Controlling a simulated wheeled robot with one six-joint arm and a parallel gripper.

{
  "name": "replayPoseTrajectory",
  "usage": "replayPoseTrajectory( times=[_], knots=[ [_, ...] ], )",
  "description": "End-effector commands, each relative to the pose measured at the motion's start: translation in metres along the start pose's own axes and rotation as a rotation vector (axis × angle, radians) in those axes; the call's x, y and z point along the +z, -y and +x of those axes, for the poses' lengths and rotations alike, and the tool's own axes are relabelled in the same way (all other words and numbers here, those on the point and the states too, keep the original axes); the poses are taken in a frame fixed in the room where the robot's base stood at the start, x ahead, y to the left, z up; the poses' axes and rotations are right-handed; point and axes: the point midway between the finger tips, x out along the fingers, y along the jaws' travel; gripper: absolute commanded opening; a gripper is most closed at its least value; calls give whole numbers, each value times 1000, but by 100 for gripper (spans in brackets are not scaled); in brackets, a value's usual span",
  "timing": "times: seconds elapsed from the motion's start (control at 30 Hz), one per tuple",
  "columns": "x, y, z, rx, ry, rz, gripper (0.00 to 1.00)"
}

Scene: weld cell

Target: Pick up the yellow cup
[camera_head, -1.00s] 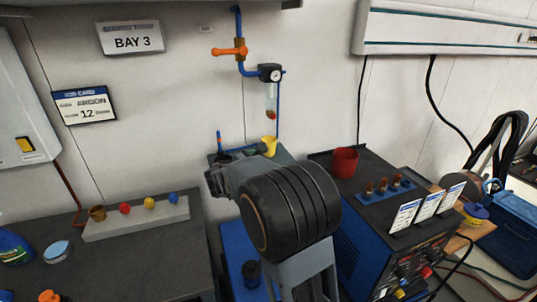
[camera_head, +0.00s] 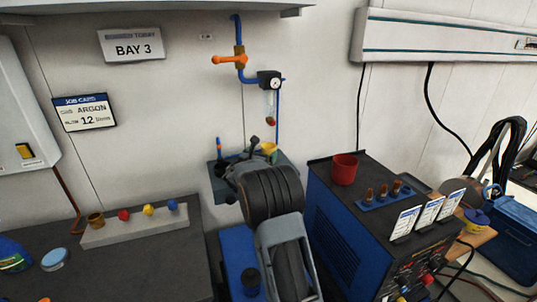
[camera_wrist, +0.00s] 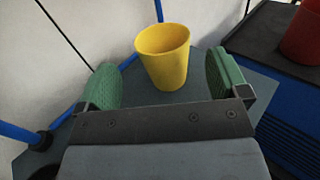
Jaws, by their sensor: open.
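The yellow cup (camera_wrist: 163,57) stands upright on a grey shelf (camera_wrist: 245,78) against the wall. In the head view the yellow cup (camera_head: 268,149) shows only in part, just beyond my gripper (camera_head: 254,148). In the wrist view my gripper (camera_wrist: 163,82) is open, with one green pad to the left of the cup and one to the right. The cup is ahead of and between the pads, with gaps on both sides. Nothing is held.
A red cup (camera_head: 344,168) stands on the blue welding machine (camera_head: 338,240) to the right. A blue pipe with an orange valve handle (camera_head: 230,60) and a gauge (camera_head: 270,80) runs down the wall behind the shelf. A dark bench (camera_head: 130,265) is at left.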

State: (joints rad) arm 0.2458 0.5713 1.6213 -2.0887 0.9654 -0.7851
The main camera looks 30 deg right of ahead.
Motion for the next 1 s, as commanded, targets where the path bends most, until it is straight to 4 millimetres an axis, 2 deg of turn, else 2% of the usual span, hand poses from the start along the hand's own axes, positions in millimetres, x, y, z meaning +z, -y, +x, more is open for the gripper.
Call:
replayPoseTrajectory(
  times=[0.43, 0.77, 1.0],
  knots=[
    [3, 4, 48, -1, 0, 1, 93],
    [2, 3, 53, 0, 1, 1, 93],
    [2, 3, 53, 0, 1, 1, 72]
  ],
)
